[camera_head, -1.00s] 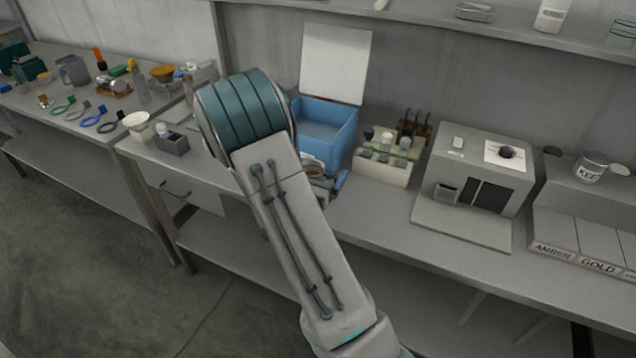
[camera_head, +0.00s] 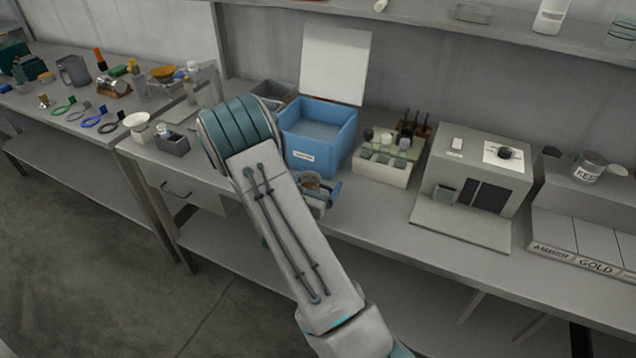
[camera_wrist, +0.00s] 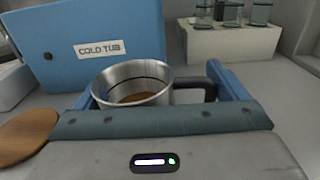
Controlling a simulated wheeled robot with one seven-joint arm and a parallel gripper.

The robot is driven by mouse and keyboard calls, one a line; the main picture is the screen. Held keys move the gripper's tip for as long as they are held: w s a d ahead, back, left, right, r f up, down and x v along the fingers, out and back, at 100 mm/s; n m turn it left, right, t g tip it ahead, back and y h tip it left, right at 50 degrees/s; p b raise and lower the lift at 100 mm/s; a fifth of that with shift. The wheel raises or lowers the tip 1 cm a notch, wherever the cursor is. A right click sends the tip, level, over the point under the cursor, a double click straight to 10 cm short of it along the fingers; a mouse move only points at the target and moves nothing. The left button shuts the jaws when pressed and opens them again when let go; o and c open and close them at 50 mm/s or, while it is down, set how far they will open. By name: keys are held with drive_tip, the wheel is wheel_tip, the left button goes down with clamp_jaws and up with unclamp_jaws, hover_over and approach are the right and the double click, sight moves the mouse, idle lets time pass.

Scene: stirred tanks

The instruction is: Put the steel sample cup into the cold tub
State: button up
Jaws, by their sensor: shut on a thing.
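The steel sample cup (camera_wrist: 126,78) has a dark handle on its right and something brown inside; it also shows in the head view (camera_head: 309,181), partly covered by my arm. My gripper (camera_wrist: 165,92) is shut on the cup, with blue fingers on either side of it. The cold tub (camera_head: 310,158) is a blue box with its white lid standing open at the back. Its labelled front wall (camera_wrist: 55,50) is just behind the cup in the wrist view. The cup is upright, outside the tub and in front of it. The cup's underside is hidden.
A rack of vials (camera_head: 382,172) stands right of the tub, and a grey machine (camera_head: 478,180) farther right. A grey bin (camera_head: 272,90) is behind-left of the tub. A round wooden piece (camera_wrist: 25,137) lies left of my gripper. Bench between rack and machine is clear.

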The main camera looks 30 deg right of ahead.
drive_tip(key=o, duration=0.7)
drive_tip(key=shift+f, duration=0.2)
drive_tip(key=shift+o, duration=0.7)
drive_tip(key=shift+r, duration=0.2)
drive_tip(key=b+v, duration=0.2)
drive_tip(key=v, duration=0.9)
drive_tip(key=s+d+r+m+g+y, duration=0.2)
drive_tip(key=s+r+m+g, duration=0.2)
drive_tip(key=s+m+g, duration=0.3)
drive_tip(key=s+d+r+m+g+y, duration=0.25)
drive_tip(key=s+m+g, duration=0.35)
drive_tip(key=s+m, duration=0.4)
drive_tip(key=s+a+r+m+t+y, duration=0.1)
drive_tip(key=a+r+m+t+y, duration=0.1)
drive_tip(key=a+r+m+y, duration=0.1)
drive_tip(key=s+a+r+m+t+y, duration=0.1)
drive_tip(key=a+r+m+t+y, duration=0.2)
drive_tip(key=a, duration=0.6)
drive_tip(key=r+m+y, duration=0.1)
drive_tip(key=m+y, duration=0.1)
drive_tip(key=y, duration=0.1)
drive_tip(key=shift+s+a+m+y, duration=0.3)
drive_tip(key=shift+s+a+y, duration=0.05)
drive_tip(key=shift+s+a, duration=0.05)
